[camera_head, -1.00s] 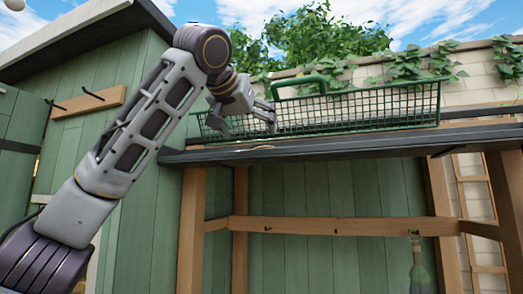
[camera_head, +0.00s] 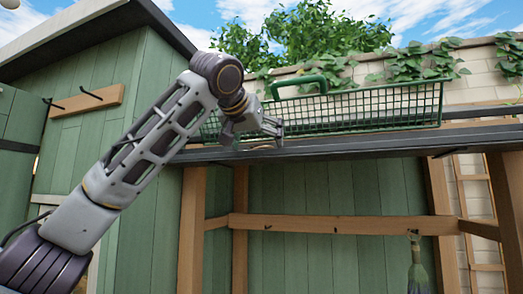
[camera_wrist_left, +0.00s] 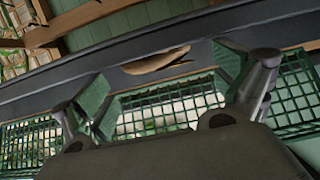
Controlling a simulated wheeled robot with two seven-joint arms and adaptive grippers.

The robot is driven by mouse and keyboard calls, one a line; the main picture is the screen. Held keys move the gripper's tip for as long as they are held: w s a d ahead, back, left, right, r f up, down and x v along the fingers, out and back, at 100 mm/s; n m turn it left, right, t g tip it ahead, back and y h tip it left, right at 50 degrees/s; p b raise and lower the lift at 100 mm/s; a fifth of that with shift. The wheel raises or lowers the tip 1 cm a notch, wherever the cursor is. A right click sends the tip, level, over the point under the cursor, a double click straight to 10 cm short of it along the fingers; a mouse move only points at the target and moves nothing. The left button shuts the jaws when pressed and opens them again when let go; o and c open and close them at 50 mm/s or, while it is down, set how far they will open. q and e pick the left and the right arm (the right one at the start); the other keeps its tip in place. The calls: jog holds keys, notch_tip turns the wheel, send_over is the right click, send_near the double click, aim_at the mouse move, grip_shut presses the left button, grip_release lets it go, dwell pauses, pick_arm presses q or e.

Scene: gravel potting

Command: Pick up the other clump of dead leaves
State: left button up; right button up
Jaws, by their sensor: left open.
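A brown, curled clump of dead leaves (camera_wrist_left: 155,61) lies on the dark shelf top in the left wrist view, close to the shelf's edge. In the head view only a thin tan sliver of it (camera_head: 259,148) shows at the front edge, under my left gripper (camera_head: 277,131). My left gripper is open and empty. In the left wrist view its two fingers (camera_wrist_left: 165,92) stand wide apart, with the clump beyond and between them, not touching it. My right gripper is in neither view.
A green wire basket (camera_head: 360,106) with a handle stands on the dark shelf (camera_head: 350,146), just behind and to the right of my left gripper. Wooden posts and a crossbar (camera_head: 335,226) are below. A green brush (camera_head: 418,266) hangs at the lower right.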

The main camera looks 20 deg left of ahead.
pick_arm(q)
jog(key=shift+p+x, duration=0.3)
jog(key=shift+x, duration=0.85)
jog(key=c, duration=1.1)
jog(key=shift+s+r, duration=0.1)
jog(key=shift+s+r+b, duration=0.15)
jog(key=shift+r+b, duration=0.1)
jog(key=shift+b, duration=0.15)
jog(key=shift+r, duration=3.15)
jog(key=shift+s+a+b, duration=0.15)
jog(key=shift+s+b, duration=1.4)
jog(key=shift+s, duration=3.35)
jog(key=shift+s+a+b, duration=0.2)
jog(key=shift+s+b, duration=1.35)
jog(key=shift+s, duration=3.35)
